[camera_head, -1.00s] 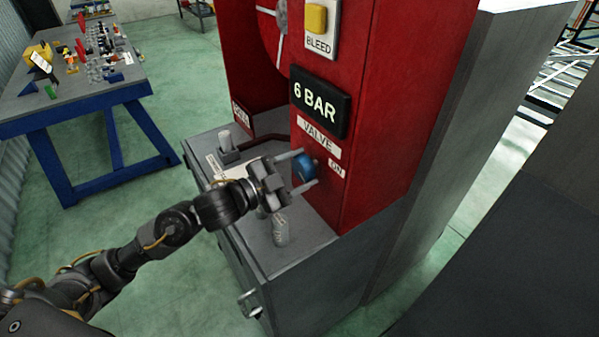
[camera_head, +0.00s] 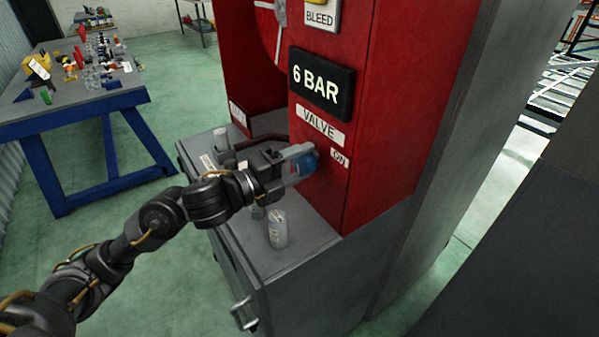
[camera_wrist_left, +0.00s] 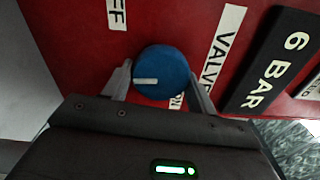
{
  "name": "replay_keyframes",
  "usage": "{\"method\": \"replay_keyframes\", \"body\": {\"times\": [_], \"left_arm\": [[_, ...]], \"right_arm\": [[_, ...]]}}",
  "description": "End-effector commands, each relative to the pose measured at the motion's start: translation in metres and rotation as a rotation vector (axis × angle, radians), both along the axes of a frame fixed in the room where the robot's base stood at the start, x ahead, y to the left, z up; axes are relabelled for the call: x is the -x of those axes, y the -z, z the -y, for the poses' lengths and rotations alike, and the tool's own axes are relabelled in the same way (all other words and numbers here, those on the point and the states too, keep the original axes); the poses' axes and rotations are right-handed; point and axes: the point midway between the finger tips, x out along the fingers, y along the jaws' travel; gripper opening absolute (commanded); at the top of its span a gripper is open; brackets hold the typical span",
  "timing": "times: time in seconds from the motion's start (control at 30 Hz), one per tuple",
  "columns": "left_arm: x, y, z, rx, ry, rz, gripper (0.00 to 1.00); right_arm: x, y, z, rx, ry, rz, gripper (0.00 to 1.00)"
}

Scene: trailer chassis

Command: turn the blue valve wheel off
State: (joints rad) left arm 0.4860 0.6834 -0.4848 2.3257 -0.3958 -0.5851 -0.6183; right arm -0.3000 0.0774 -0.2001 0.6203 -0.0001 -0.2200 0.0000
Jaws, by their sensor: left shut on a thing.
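The blue valve wheel (camera_head: 301,168) sits on the front of the red panel (camera_head: 346,120), below the VALVE label (camera_head: 320,127) and beside the ON label (camera_head: 340,158). My left gripper (camera_head: 300,163) is shut on the wheel, with its fingers at two opposite sides. In the left wrist view the round wheel (camera_wrist_left: 162,72) sits between the fingertips (camera_wrist_left: 160,78). A white mark on the wheel face points toward the left there. An OFF label (camera_wrist_left: 117,12), partly cut off, shows above the wheel. My right gripper is not in view.
The 6 BAR display (camera_head: 321,84) is above the valve. A pale can (camera_head: 277,229) stands on the grey cabinet top (camera_head: 305,250) below my gripper, and a switch-like part (camera_head: 221,138) stands further back. A blue workbench (camera_head: 60,118) with several small objects is at the left.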

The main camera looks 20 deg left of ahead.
Motion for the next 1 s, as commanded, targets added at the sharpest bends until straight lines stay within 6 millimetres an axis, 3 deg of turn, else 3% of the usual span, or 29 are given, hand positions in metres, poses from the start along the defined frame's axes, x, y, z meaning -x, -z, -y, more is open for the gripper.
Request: {"method": "replay_keyframes", "body": {"times": [0.03,0.3,0.5,0.73,0.93,1.0], "left_arm": [[0.000,0.005,0.000,-0.036,0.000,0.031,0.35],[0.000,0.006,-0.001,-0.233,-0.001,0.195,0.35],[-0.001,0.007,-0.001,-0.379,-0.001,0.316,0.35],[-0.001,0.007,-0.002,-0.536,-0.001,0.445,0.35],[-0.001,0.007,-0.002,-0.644,0.000,0.534,0.35],[-0.001,0.007,-0.002,-0.673,0.000,0.558,0.35]], "right_arm": [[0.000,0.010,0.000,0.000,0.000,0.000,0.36],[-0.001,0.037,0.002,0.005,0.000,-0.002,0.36],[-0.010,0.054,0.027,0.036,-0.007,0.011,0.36],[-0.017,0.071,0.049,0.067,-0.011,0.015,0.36],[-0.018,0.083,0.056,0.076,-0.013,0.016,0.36],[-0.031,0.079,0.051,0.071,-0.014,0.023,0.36]]}}
